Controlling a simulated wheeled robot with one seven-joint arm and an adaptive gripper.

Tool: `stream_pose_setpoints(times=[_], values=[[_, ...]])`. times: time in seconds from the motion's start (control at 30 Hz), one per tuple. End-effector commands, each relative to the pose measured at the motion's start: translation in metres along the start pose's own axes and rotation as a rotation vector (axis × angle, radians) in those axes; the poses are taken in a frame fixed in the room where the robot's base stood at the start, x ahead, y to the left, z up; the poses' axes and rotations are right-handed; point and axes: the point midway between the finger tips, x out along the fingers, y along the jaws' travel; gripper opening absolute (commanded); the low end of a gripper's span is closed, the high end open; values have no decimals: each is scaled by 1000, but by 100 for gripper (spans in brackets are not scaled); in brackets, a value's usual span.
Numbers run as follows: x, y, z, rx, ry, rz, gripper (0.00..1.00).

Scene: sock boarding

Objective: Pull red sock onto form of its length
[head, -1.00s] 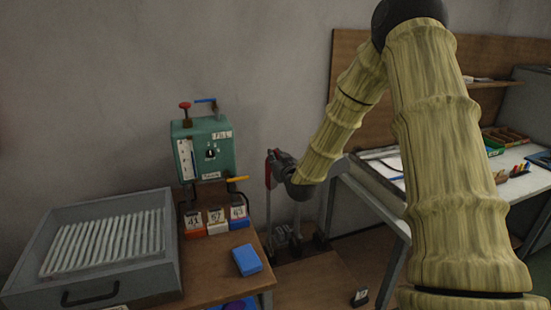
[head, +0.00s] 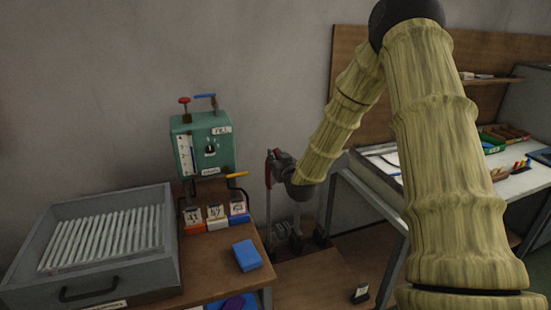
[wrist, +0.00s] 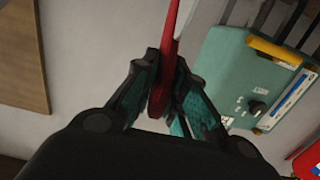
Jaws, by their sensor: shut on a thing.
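The red sock (head: 268,172) hangs as a narrow upright strip at my gripper (head: 277,162) in the head view. In the wrist view the red sock (wrist: 170,35) runs up between the two fingers of my gripper (wrist: 159,84), which are shut on it. A thin grey upright form (head: 268,212) shows just below the sock, and another (head: 297,213) stands to its right. I cannot tell whether the sock is around a form. The sock's opening is not clear in either view.
A green machine (head: 203,150) with levers stands left of my gripper, behind numbered blocks (head: 216,214). A blue block (head: 247,256) lies on the wooden bench. A grey tray (head: 65,270) holds several pale rods. A worktable (head: 385,195) stands to the right.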

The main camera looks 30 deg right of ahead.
Motion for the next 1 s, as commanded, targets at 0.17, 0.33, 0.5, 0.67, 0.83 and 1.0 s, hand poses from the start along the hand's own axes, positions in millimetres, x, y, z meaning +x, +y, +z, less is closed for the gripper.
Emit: stream_pose_setpoints(times=[0.17,0.33,0.5,0.67,0.83,1.0], values=[[0,0,4,0,0,0,0],[1,0,7,0,0,0,0],[1,0,11,0,0,0,0],[1,0,14,0,0,0,0],[1,0,17,0,-1,0,0],[2,0,20,0,-1,0,0]])
